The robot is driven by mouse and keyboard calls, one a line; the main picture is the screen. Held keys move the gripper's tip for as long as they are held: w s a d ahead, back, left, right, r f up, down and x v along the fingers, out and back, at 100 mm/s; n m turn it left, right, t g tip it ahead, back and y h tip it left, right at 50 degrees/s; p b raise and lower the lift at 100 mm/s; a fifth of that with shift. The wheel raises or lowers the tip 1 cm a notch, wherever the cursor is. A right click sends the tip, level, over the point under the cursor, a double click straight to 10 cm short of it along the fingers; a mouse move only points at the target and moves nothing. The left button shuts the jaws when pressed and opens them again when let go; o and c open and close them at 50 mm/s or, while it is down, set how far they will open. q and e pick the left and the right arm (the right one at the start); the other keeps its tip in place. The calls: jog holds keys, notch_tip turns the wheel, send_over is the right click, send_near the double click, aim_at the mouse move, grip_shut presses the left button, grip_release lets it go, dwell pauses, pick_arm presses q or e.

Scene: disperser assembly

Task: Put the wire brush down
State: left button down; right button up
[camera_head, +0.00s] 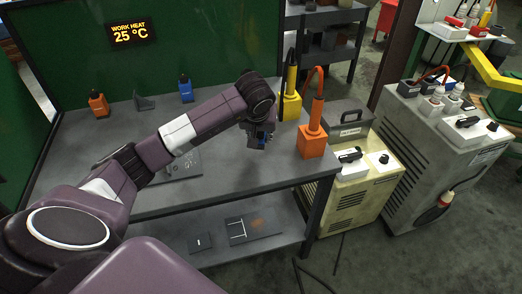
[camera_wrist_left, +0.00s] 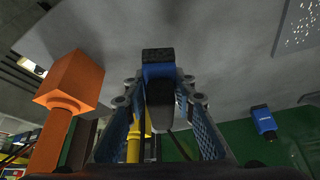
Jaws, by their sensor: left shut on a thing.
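My left gripper (camera_head: 258,141) is above the right part of the grey workbench (camera_head: 225,165), pointing down. In the left wrist view the gripper (camera_wrist_left: 160,88) is shut on a blue thing with black and dark grey parts, taken to be the wire brush (camera_wrist_left: 158,71). In the head view only a small blue bit of the brush (camera_head: 263,139) shows between the fingers. I cannot tell whether the brush touches the bench top. My right gripper is not in view.
An orange block with a bent handle (camera_head: 311,142) and a yellow one (camera_head: 290,106) stand close right of the gripper. A small orange bottle (camera_head: 97,104) and a blue one (camera_head: 186,91) stand at the back. Bare bench top lies in front of the gripper.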

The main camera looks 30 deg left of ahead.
aim_at(260, 158)
pick_arm(q)
notch_tip(260, 158, down, 7)
jog(key=shift+r+p, duration=0.2)
jog(key=shift+p, duration=0.1)
jog(key=shift+s+f+b, duration=0.1)
jog(key=shift+f+b, duration=0.5)
jog(key=shift+b, duration=0.05)
jog(key=c, duration=2.1)
grip_release()
jog(key=o, duration=0.5)
jog(key=shift+f, duration=0.25)
jog(key=shift+s, duration=0.1)
jog(key=shift+d, duration=0.1)
jog(key=v, duration=0.9)
jog(key=w+v, duration=0.1)
jog(key=v, duration=0.3)
jog(key=shift+s+a+r, duration=0.1)
jog(key=shift+a+r, duration=0.1)
jog(key=shift+r, duration=0.2)
